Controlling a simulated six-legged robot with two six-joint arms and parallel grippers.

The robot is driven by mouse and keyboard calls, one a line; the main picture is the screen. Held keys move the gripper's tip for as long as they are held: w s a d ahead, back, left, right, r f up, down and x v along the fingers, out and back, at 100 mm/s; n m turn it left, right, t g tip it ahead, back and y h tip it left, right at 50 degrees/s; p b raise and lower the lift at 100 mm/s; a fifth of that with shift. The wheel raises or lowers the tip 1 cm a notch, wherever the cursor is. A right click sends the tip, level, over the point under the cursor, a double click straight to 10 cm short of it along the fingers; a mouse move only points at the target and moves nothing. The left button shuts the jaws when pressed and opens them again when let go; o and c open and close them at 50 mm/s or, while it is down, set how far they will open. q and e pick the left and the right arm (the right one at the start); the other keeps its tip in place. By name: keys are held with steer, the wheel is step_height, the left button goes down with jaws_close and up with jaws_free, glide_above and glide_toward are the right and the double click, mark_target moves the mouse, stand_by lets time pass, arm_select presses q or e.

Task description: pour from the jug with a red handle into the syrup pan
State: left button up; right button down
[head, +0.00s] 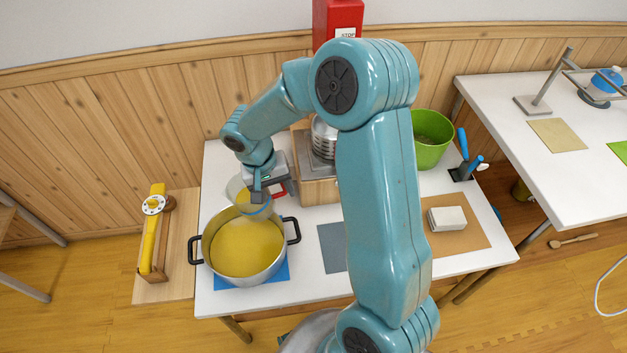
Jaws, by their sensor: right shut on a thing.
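The syrup pan (245,251) is a grey metal pot with two dark handles, full of yellow syrup, on a blue mat (280,276) at the table's left. My right gripper (270,190) is shut on the jug with a red handle (243,197). The jug is clear and holds yellow liquid. It is over the far rim of the pan and looks tilted. I cannot tell whether liquid is flowing. The gripper hides part of the jug and its handle. My left gripper is not in view.
A wooden box with a metal vessel (322,141) stands behind my arm. A green bucket (431,140), blue-handled tools (464,160) and a white block (447,218) on a brown mat are to the right. A yellow level-like tool (152,230) stands left.

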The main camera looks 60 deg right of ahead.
steer(key=s+d+f+n+g+h+b, duration=0.1)
steer(key=s+d+n+g+h, duration=0.1)
steer(key=s+d+h, duration=0.2)
steer(key=s+d, duration=0.1)
steer(key=d, duration=0.2)
steer(key=shift+s+f, duration=0.25)
steer(key=shift+s, duration=0.15)
stand_by(0.3)
steer(key=shift+d, duration=0.1)
stand_by(0.3)
steer(key=shift+w+a+f+g+h+b, duration=0.15)
steer(key=shift+g+h+b, duration=0.3)
steer(key=shift+b, duration=1.05)
steer(key=shift+w+a+f+g+h+b, duration=0.2)
steer(key=shift+h+b, duration=0.45)
steer(key=shift+b, duration=0.85)
